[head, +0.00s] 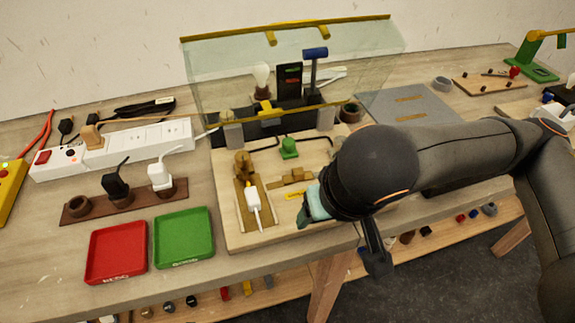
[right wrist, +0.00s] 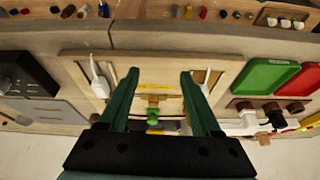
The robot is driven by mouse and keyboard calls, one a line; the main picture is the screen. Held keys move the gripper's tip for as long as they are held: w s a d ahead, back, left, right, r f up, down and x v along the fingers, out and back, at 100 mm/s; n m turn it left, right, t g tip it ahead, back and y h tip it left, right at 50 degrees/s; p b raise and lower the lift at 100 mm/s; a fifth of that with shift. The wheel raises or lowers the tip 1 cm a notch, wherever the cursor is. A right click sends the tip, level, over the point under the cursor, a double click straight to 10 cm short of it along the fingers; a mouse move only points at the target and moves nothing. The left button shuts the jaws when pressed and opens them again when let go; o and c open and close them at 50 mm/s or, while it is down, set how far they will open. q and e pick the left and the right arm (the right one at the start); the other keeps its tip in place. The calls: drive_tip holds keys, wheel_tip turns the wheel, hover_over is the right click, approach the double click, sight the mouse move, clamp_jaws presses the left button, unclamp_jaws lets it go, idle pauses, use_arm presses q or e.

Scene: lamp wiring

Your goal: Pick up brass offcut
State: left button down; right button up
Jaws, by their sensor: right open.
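My right gripper (head: 308,212) hangs over the front right of the wooden wiring board (head: 232,240), partly hidden by its own wrist. In the right wrist view its two green fingers (right wrist: 160,74) are wide apart with nothing between them. A small flat yellow piece (head: 294,195) lies on the board just left of the gripper; the right wrist view shows it as a thin yellow strip (right wrist: 155,97) beyond the fingertips. I cannot tell for sure whether it is the brass offcut. A tan block (head: 297,178) sits just behind it. My left gripper is not in view.
A green block (head: 289,148) and a white plug piece (head: 253,197) are on the board. A tilted clear shield (head: 220,75) stands over its back. A red tray (head: 117,252) and green tray (head: 184,237) lie left. A white power strip (head: 130,145) is behind them.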

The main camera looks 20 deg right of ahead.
drive_tip(key=p, duration=0.3)
approach(298, 171)
wheel_tip(298, 171, down, 3)
drive_tip(key=shift+f, duration=0.1)
drive_tip(key=shift+w, duration=0.55)
drive_tip(key=x, duration=0.5)
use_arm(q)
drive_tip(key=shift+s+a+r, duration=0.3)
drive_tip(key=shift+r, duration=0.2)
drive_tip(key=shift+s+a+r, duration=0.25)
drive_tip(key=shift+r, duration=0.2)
use_arm(e)
clamp_jaws()
